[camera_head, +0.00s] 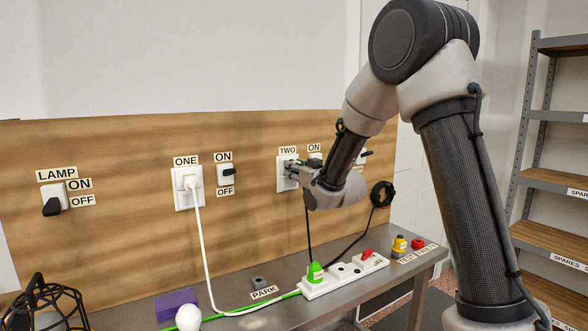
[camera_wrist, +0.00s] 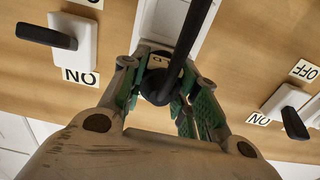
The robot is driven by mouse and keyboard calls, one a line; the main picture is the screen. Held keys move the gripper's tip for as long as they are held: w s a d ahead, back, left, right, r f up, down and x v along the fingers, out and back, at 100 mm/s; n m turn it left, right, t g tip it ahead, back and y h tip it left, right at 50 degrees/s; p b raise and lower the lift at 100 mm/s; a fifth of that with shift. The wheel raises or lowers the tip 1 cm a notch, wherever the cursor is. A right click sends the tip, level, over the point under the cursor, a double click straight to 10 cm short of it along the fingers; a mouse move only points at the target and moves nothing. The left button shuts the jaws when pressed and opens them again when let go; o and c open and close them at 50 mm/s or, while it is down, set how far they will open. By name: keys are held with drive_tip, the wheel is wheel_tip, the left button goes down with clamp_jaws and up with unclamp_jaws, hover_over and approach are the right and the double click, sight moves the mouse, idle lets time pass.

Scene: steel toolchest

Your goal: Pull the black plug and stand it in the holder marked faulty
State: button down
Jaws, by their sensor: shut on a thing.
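The black plug (camera_wrist: 157,86) is at the white wall socket labelled TWO (camera_head: 284,173), with its black cable running from it. My gripper (camera_wrist: 163,90) is shut on the plug, one green-padded finger on each side. In the head view my gripper (camera_head: 298,170) is close against the socket and hides most of the plug. I cannot tell whether the pins are fully in. A red holder (camera_head: 418,243) stands at the bench's right end, beside a yellow one (camera_head: 400,244). The small labels in front are hard to read; the right one seems to say FAULTY.
A white power strip (camera_head: 345,272) holds a green plug (camera_head: 315,272) and has a red switch. Socket ONE (camera_head: 188,186) holds a white plug. Switches flank the sockets.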

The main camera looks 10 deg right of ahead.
drive_tip(key=shift+v, duration=2.95)
drive_tip(key=shift+s+d, duration=0.2)
drive_tip(key=shift+s, duration=0.35)
